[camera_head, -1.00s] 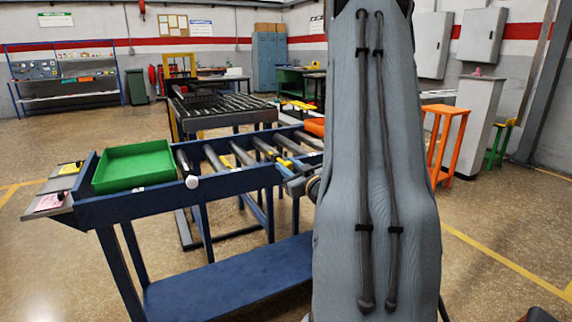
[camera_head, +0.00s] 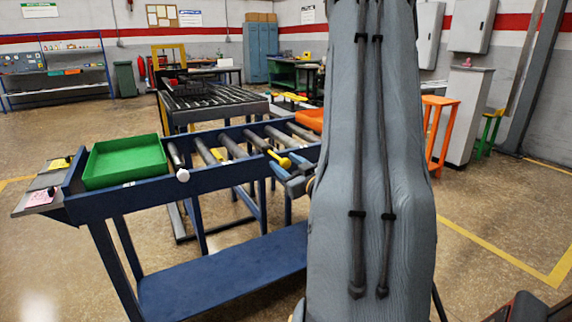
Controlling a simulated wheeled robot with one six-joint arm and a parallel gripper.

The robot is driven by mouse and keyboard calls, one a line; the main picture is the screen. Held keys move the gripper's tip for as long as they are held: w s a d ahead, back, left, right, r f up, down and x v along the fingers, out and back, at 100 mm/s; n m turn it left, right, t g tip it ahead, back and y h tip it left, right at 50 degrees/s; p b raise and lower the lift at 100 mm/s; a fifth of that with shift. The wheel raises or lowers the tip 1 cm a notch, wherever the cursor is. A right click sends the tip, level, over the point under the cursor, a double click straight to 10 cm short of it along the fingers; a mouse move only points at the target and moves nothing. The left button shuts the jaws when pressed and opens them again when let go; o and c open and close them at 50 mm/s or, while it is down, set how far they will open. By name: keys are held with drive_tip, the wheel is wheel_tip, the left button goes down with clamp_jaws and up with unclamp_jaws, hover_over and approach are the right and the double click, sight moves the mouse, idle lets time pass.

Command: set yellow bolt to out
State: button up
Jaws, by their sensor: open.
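A yellow bar with a rounded knob end (camera_head: 282,160) shows at the right part of the blue roller table, and looks like the yellow bolt. My gripper (camera_head: 290,177) is beside the table's near rail, just below and right of this knob. Its grey-blue fingers are small in view, open, and seem empty. I cannot tell whether they touch the knob. My grey arm covers the right end of the table and hides part of the gripper. Another yellow piece (camera_head: 216,155) lies among the rollers further left.
A green tray (camera_head: 124,180) sits on the table's left end, beside a white-tipped rod (camera_head: 182,175). A side shelf (camera_head: 33,201) carries yellow and pink pieces. An orange stool (camera_head: 440,102) stands at the right. Floor left of the table is clear.

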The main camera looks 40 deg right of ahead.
drive_tip(key=v, duration=0.7)
drive_tip(key=shift+s, duration=0.35)
drive_tip(key=shift+a, duration=0.1)
drive_tip(key=w+a+f+g+y+p, duration=0.1)
drive_tip(key=w+a+f+g+p, duration=0.1)
drive_tip(key=a+f+g, duration=0.3)
drive_tip(key=w+a+g+y+p, duration=0.1)
drive_tip(key=w+a+g, duration=0.15)
drive_tip(key=a, duration=0.45)
drive_tip(key=s+a+r+g+y+p, duration=0.1)
drive_tip(key=s+a+g, duration=0.4)
drive_tip(key=s+a, duration=0.3)
drive_tip(key=s+a+g+y+p, duration=0.1)
drive_tip(key=s+a+g, duration=0.4)
drive_tip(key=a, duration=0.9)
drive_tip(key=s, duration=0.3)
drive_tip(key=shift+a+r, duration=0.2)
drive_tip(key=shift+r, duration=0.2)
